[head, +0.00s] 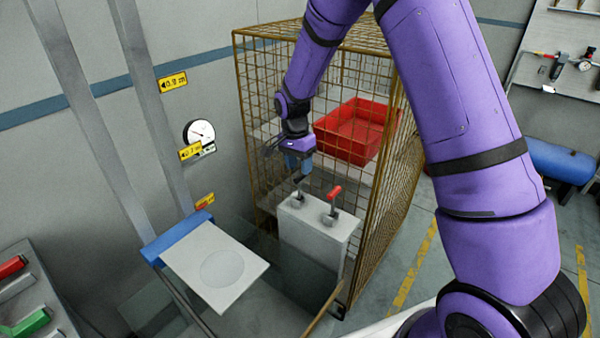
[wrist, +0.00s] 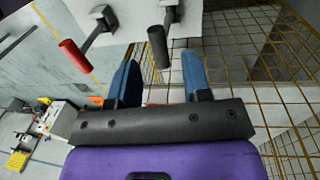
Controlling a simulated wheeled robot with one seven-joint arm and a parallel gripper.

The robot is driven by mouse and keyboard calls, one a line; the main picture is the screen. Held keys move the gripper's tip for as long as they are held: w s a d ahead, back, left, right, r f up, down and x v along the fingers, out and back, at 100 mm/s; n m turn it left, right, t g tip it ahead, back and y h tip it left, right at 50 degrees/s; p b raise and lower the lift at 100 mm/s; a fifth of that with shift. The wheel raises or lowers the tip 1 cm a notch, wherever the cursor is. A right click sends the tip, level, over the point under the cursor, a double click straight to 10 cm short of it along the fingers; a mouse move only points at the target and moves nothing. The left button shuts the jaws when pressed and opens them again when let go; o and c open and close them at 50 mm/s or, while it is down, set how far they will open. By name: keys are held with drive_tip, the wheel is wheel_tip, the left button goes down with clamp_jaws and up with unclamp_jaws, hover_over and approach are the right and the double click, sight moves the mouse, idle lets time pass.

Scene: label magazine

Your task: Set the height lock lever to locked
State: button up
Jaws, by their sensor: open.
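A pale grey box (head: 315,240) stands by the wire cage with two levers on top. One lever has a black handle (wrist: 157,46), the other a red handle (head: 334,192). The red handle also shows at the left in the wrist view (wrist: 75,56). I cannot see a label telling which is the height lock lever. My gripper (head: 299,172) is above the black-handled lever, pointing down. In the wrist view its blue fingers (wrist: 160,68) are open, with the black handle's end appearing between their tips. I cannot tell whether they touch it.
A wire cage (head: 246,95) stands behind the box and holds a red bin (head: 352,125). A white plate on a blue carriage (head: 155,250) is at left, below a wall dial (head: 199,133) and yellow height tags (head: 173,82). A blue cylinder (head: 560,160) is at far right.

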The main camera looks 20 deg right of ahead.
drive_tip(key=shift+s+d+f, duration=0.1)
drive_tip(key=shift+s+f, duration=0.05)
drive_tip(key=shift+f, duration=1.3)
clamp_jaws()
drive_tip(key=shift+s+d+f+t+y, duration=0.3)
drive_tip(key=shift+s+d+f+t, duration=0.3)
drive_tip(key=shift+s, duration=0.45)
drive_tip(key=shift+s+d+f+t+y, duration=0.3)
drive_tip(key=shift+s+d+f, duration=0.2)
drive_tip(key=shift+s+d, duration=0.4)
drive_tip(key=shift+s+d+f+t+y, duration=0.35)
drive_tip(key=shift+s+d+f, duration=0.2)
drive_tip(key=shift+s, duration=0.6)
drive_tip(key=shift+f, duration=0.1)
